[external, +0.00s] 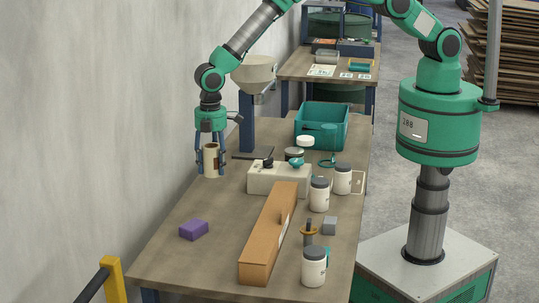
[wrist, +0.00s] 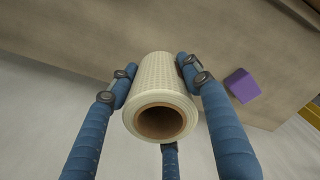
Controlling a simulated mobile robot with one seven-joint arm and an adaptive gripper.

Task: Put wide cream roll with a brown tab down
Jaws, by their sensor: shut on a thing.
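The wide cream roll (external: 210,155) is upright in my gripper (external: 211,163) at the left edge of the table, by the wall. A brown patch, likely the tab, shows on its right side. In the wrist view the cream roll (wrist: 160,75) has its brown hollow core facing the camera. Blue fingers stand on its left and right, and a third finger shows below it. My gripper is shut on the roll. I cannot tell whether the roll's lower end touches the table (external: 180,265).
A purple block (external: 193,230) lies nearer the front. A long orange-brown box (external: 268,235), a beige device (external: 278,178), several white jars (external: 319,195) and a teal bin (external: 321,125) fill the middle and right. A funnel stand (external: 252,130) is behind. The left front is mostly clear.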

